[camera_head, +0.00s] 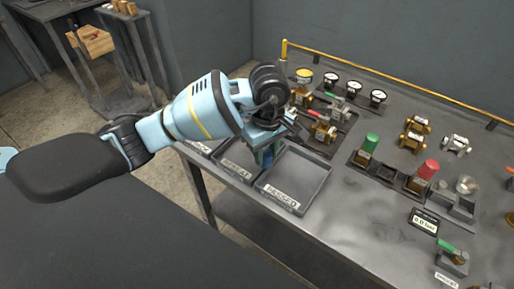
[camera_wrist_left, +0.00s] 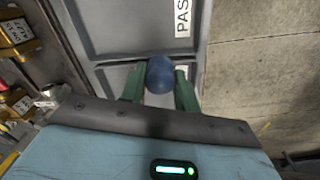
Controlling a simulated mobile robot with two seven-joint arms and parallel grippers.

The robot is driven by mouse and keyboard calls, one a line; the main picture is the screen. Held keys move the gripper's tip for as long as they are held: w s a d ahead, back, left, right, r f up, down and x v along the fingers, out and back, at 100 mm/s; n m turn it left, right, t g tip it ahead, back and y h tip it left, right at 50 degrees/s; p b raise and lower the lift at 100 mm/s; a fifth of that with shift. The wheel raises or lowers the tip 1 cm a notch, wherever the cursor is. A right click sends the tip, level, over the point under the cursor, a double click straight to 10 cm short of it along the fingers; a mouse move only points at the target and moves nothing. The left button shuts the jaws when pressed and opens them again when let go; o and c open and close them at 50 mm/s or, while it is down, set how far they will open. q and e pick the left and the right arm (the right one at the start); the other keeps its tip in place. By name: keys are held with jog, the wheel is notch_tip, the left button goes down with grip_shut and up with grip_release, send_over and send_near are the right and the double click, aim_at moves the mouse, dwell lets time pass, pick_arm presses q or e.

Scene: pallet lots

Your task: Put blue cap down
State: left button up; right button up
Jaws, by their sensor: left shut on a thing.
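The blue cap (camera_wrist_left: 160,75) is round and sits between the two green fingers of my left gripper (camera_wrist_left: 160,88) in the left wrist view. The fingers are shut on it. In the head view my left gripper (camera_head: 265,157) points down near the left rim of the tray labelled PASSED (camera_head: 297,180). The cap is mostly hidden by the gripper there. In the wrist view the cap appears over the border between the PASSED tray (camera_wrist_left: 130,30) and the neighbouring tray. Its height above them is hard to tell. My right gripper is not in view.
The PASSED tray looks empty. Two more trays lie to its left, the middle one (camera_head: 236,165) partly behind my arm. A yellow rail (camera_head: 400,83) runs along the back.

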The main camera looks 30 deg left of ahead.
pick_arm(q)
jog(key=shift+w+a+f, duration=0.1)
jog(key=shift+w+a, duration=0.6)
jog(key=shift+a, duration=0.3)
jog(key=shift+w+a+f, duration=0.1)
jog(key=shift+w+a, duration=0.55)
jog(key=shift+a, duration=0.3)
notch_tip(320, 180, down, 3)
jog(key=shift+w+a+f+p, duration=0.1)
jog(key=shift+a+p, duration=0.05)
jog(key=shift+p, duration=0.15)
jog(key=shift+f, duration=0.2)
jog(key=shift+f, duration=0.2)
jog(key=o, duration=1)
jog(key=shift+c, duration=0.2)
jog(key=shift+r, duration=0.1)
